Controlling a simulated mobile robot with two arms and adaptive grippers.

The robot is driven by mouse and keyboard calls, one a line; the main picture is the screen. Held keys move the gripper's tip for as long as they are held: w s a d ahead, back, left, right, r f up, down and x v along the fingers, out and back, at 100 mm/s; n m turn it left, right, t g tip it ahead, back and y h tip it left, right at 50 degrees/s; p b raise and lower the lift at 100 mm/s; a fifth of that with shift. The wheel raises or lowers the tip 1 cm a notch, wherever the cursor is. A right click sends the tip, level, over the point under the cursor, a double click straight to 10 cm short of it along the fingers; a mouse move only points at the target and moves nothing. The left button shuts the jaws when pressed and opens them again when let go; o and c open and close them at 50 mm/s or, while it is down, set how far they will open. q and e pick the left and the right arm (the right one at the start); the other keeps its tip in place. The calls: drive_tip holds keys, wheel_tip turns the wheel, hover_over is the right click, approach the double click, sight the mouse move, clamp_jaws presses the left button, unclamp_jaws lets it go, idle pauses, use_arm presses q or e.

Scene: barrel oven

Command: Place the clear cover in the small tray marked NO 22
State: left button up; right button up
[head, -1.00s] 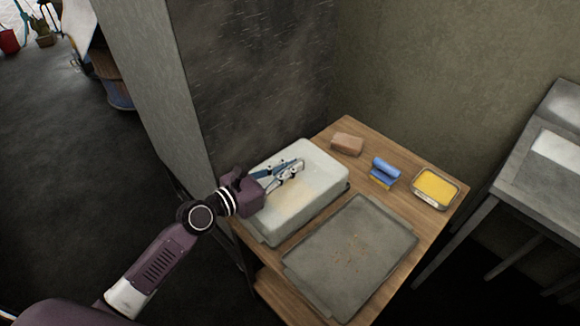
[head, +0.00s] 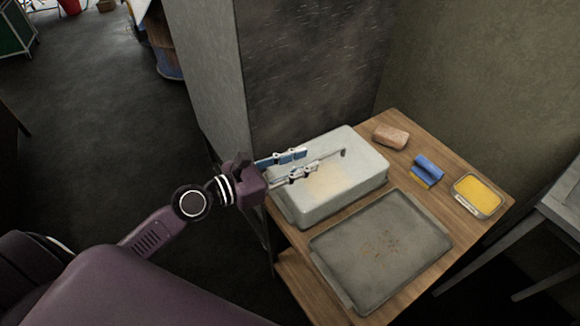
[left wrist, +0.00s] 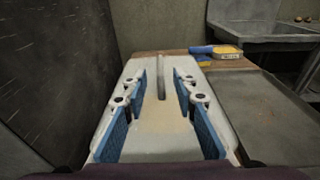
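A pale, translucent box-shaped piece (head: 368,170), which looks like the clear cover, lies on the left end of the wooden table. A yellowish patch shows in its middle, and a thin upright or rod-like part (left wrist: 160,78) stands out in the left wrist view. My left gripper (head: 302,162) is over its left part, with fingers apart and blue pads facing each other. Nothing is held between them; contact with the piece cannot be told. A small tray (head: 477,196) with yellow contents has a light label on its front, too small to read. My right gripper is out of view.
A large flat grey tray (head: 380,250) with brown crumbs lies in front of the pale piece. A brown block (head: 391,136) and a blue-and-yellow sponge-like item (head: 427,169) sit behind. A dark wall (head: 305,70) rises close behind the pale piece. A grey metal stand is at right.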

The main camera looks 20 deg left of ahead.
use_arm(q)
drive_tip(key=shift+b+v, duration=0.3)
drive_tip(key=shift+v, duration=0.9)
drive_tip(key=shift+s+a+r, duration=0.1)
drive_tip(key=shift+s+a, duration=0.15)
drive_tip(key=shift+s, duration=0.25)
